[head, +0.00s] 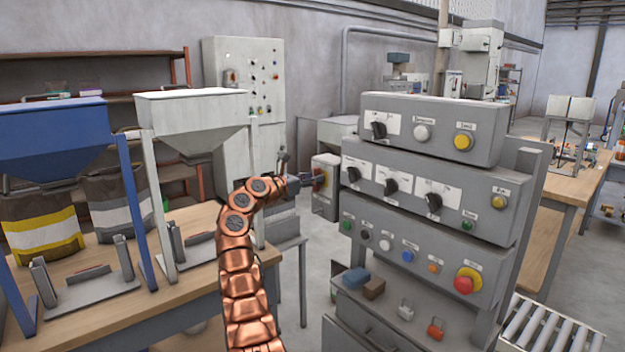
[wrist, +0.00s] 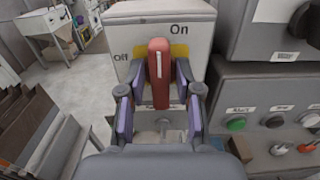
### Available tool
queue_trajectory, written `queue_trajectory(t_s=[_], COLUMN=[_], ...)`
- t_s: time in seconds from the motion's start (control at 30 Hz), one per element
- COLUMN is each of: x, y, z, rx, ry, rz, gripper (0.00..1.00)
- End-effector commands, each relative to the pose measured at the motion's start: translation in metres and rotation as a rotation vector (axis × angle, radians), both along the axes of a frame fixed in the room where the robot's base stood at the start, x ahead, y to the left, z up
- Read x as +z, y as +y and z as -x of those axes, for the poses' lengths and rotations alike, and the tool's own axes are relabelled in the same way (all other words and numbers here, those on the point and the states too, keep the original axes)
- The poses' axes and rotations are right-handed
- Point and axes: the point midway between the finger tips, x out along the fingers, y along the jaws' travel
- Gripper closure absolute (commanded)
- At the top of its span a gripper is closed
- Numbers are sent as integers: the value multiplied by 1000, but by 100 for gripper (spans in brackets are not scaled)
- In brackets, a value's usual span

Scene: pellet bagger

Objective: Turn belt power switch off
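The belt power switch (wrist: 160,18) is a grey box with a yellow plate and the labels "On" and "Off". Its red handle (wrist: 159,75) stands upright, its top just below and left of "On"; "Off" is to its left. In the head view the switch box (head: 325,207) stands left of the grey control panels. My gripper (wrist: 160,68) is open, with one finger on each side of the red handle and gaps showing between. It also shows in the head view (head: 308,181), close against the switch front, where it partly hides the handle.
Stacked control panels (head: 430,127) with knobs and buttons stand close on the right. A wooden table (head: 188,222) with a white hopper (head: 190,112) and a blue hopper (head: 50,122) is on the left. A grey cabinet (head: 243,75) stands behind.

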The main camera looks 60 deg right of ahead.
Motion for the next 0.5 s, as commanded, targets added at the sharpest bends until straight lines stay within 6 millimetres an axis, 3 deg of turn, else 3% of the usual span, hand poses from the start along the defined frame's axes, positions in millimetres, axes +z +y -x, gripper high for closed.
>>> queue_trajectory(t_s=[0.23,0.5], x=[0,-1], y=[-1,-1], z=[0,1], rx=[0,-1], ry=[0,3], rz=[0,-1], gripper=[99,100])
